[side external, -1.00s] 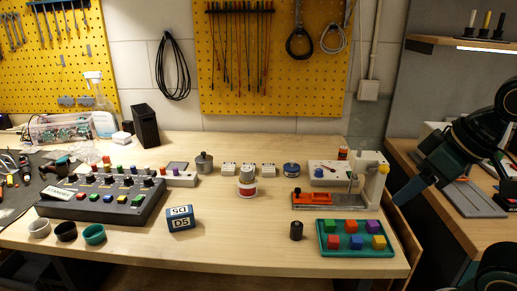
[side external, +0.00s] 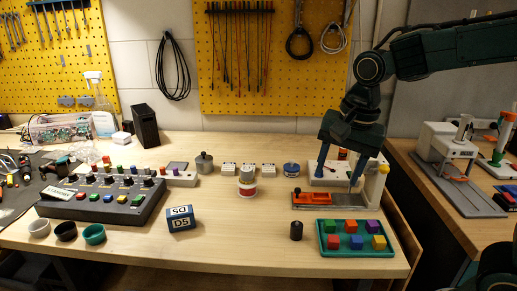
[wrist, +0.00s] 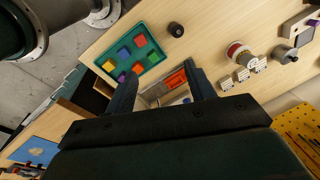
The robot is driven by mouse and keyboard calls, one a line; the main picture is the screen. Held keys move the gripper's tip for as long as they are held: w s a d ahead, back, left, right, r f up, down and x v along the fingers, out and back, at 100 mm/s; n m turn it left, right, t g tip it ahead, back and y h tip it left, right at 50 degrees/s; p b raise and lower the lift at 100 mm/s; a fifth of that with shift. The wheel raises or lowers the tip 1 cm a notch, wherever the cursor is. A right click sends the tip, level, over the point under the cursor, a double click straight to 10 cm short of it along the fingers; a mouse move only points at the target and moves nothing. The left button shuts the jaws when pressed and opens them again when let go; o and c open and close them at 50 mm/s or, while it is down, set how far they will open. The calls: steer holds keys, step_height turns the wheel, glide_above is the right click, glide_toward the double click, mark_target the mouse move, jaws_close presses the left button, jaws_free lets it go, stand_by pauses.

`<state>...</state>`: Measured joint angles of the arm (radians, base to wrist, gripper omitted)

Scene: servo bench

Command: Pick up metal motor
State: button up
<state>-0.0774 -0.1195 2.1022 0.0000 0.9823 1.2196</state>
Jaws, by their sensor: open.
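A grey metal cylinder with a short stub on top, which looks like the metal motor (side external: 204,162), stands upright toward the back of the wooden bench, left of the white servo boxes. It also shows near the right edge of the wrist view (wrist: 283,55). My gripper (side external: 338,178) is open and empty, pointing down above the orange-and-grey fixture at the bench's right side. It is well to the right of the motor. In the wrist view my gripper (wrist: 163,88) has its fingers apart, with the fixture's orange part showing between them.
A white-and-red spool (side external: 247,184) stands front right of the motor. A teal tray (side external: 322,251) of coloured blocks and a black cylinder (side external: 296,231) are at front right. A button console (side external: 150,200) and a D5 block (side external: 180,218) are at left. The middle front is clear.

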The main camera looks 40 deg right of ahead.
mark_target(297, 224)
steer(key=w+a+f+m+g, duration=0.2)
steer(key=w+f+m, duration=0.4)
steer(key=w+m, duration=0.1)
steer(key=shift+w+a+m, duration=0.15)
steer(key=shift+w+m, duration=0.15)
steer(key=shift+f, duration=0.15)
steer(key=shift+f, duration=4.15)
steer(key=shift+s+f, duration=0.1)
steer(key=shift+f, duration=2.5)
steer(key=c, duration=1.1)
